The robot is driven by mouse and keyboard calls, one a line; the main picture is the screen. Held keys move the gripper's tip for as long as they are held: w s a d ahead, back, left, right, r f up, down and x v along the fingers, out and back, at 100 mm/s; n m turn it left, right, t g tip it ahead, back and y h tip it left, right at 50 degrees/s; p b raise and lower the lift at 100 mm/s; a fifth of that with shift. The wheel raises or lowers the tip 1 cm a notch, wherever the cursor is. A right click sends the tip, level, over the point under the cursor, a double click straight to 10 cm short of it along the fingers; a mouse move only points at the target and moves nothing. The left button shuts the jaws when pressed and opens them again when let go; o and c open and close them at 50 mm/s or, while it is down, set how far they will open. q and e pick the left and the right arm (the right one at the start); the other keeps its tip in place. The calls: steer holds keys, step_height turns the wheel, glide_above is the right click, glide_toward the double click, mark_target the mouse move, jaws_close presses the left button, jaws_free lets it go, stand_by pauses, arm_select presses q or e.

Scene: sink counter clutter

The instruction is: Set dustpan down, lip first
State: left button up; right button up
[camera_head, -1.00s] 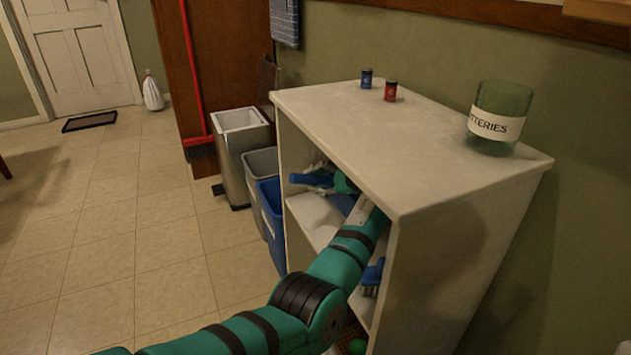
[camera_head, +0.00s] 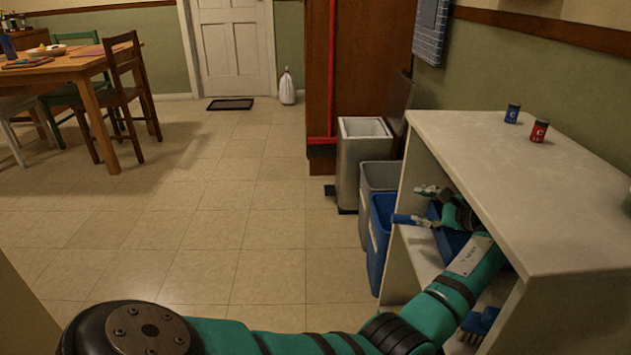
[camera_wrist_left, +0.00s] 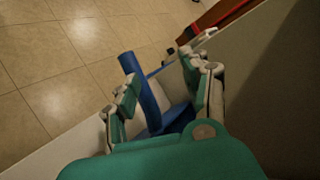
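The blue dustpan lies on an inner shelf of the white shelf unit, with its body (camera_head: 450,242) further in and its handle (camera_head: 402,218) sticking out past the front edge. My left gripper (camera_head: 424,204) reaches into the unit at the dustpan. In the left wrist view, the gripper's fingers (camera_wrist_left: 165,92) are spread wide, with the blue handle (camera_wrist_left: 129,63) and part of the body between them. The handle is close to the left finger; I cannot tell whether they touch. The dustpan's lip is hidden. My right gripper is not in view.
The tiled floor (camera_head: 200,215) is clear.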

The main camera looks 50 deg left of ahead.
arm_select(q)
steer(key=s+a+r+p, duration=0.1)
steer(key=s+a+p, duration=0.7)
steer(key=s, duration=0.2)
steer(key=s+a+r+p, duration=0.2)
steer(key=s+a+p, duration=0.7)
steer(key=s, duration=0.1)
steer(key=shift+s+a+r+p, duration=0.2)
steer(key=shift+r+p, duration=0.05)
steer(key=shift+p, duration=0.05)
